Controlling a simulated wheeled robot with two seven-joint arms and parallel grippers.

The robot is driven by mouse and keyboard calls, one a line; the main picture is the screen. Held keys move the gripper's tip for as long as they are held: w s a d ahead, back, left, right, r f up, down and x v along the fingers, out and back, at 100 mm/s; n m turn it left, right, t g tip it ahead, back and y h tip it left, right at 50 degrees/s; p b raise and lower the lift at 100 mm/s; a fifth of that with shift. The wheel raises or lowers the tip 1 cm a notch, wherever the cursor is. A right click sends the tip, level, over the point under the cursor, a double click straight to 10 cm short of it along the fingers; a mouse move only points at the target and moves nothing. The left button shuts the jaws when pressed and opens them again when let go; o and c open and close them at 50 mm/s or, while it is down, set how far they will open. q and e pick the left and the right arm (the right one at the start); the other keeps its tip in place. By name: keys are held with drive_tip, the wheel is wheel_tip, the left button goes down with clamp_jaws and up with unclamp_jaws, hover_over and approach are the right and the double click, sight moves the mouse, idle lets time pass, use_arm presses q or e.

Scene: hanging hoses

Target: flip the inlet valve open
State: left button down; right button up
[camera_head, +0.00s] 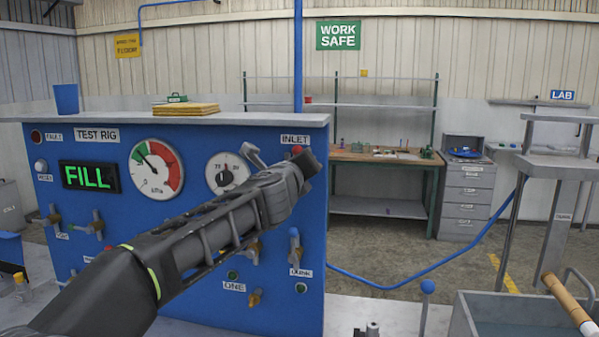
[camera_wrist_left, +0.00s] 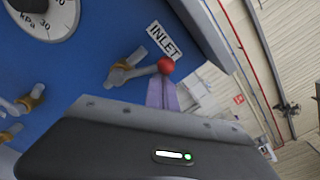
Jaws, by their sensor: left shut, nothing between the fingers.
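The inlet valve shows in the left wrist view as a metal body (camera_wrist_left: 120,74) on the blue panel, with a lever ending in a red ball (camera_wrist_left: 166,65) beside the INLET label (camera_wrist_left: 163,40). In the head view the red ball (camera_head: 297,150) peeks out just under the label, and my left arm hides most of the valve. My left gripper (camera_head: 308,163) is shut and empty at the panel's upper right. Its purplish closed fingers (camera_wrist_left: 163,88) are right by the red ball in the wrist view; I cannot tell whether they touch it. My right gripper is not in view.
The blue test rig (camera_head: 160,225) carries a lit FILL display (camera_head: 90,177), round gauges and several other valves lower down. A blue hose (camera_head: 420,274) hangs to its right. A bin (camera_head: 520,312) with a wooden-handled tool stands at the lower right.

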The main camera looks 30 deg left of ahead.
use_arm(q)
drive_tip(key=a+r+n, duration=0.1)
drive_tip(key=n, duration=0.1)
drive_tip(key=s+a+n, duration=0.1)
drive_tip(key=shift+a+r+n, duration=0.1)
drive_tip(key=shift+r+n, duration=0.25)
drive_tip(key=shift+n, duration=0.05)
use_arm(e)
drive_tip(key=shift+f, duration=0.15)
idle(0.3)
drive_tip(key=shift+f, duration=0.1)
